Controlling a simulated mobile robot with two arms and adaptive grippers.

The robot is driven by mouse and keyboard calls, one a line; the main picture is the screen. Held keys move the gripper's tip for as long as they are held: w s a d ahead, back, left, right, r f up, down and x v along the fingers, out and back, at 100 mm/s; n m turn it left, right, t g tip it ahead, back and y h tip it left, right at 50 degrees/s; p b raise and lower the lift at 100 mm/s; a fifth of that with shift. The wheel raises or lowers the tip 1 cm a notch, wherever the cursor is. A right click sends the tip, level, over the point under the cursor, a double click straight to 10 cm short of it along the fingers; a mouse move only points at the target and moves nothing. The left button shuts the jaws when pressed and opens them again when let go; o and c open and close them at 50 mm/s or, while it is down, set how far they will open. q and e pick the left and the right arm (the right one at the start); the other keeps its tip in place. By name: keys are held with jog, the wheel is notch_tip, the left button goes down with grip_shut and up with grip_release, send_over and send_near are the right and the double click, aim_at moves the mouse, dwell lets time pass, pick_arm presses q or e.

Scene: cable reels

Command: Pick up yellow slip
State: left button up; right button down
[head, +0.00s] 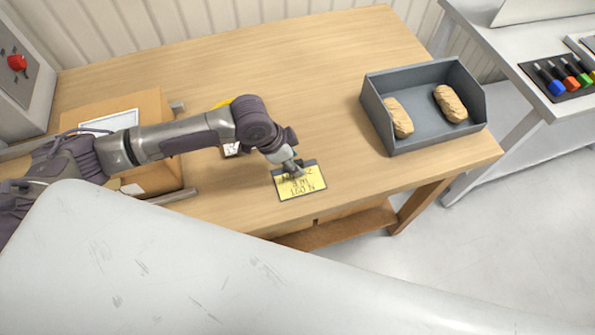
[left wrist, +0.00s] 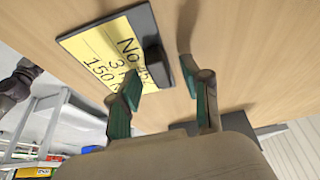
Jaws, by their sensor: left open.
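The yellow slip (head: 300,187) lies on the wooden table near its front edge, with dark handwriting on it and a dark board edge around it. In the left wrist view the slip (left wrist: 96,52) sits on a dark board with a raised dark block (left wrist: 155,62) at one side. My left gripper (head: 292,168) is above the slip's far edge in the head view and covers part of it. In the left wrist view its fingers (left wrist: 160,75) are apart, with the block seen between their tips. I cannot tell whether they touch it. My right gripper is not in view.
A grey open bin (head: 420,140) with two tan wrapped lumps stands on the right of the table (head: 330,60). A cardboard tray (head: 150,105) lies left under my arm. A yellow round thing shows partly behind my arm. Table right of the slip is clear.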

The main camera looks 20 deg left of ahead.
pick_arm(q)
grip_shut()
dwell(0.4)
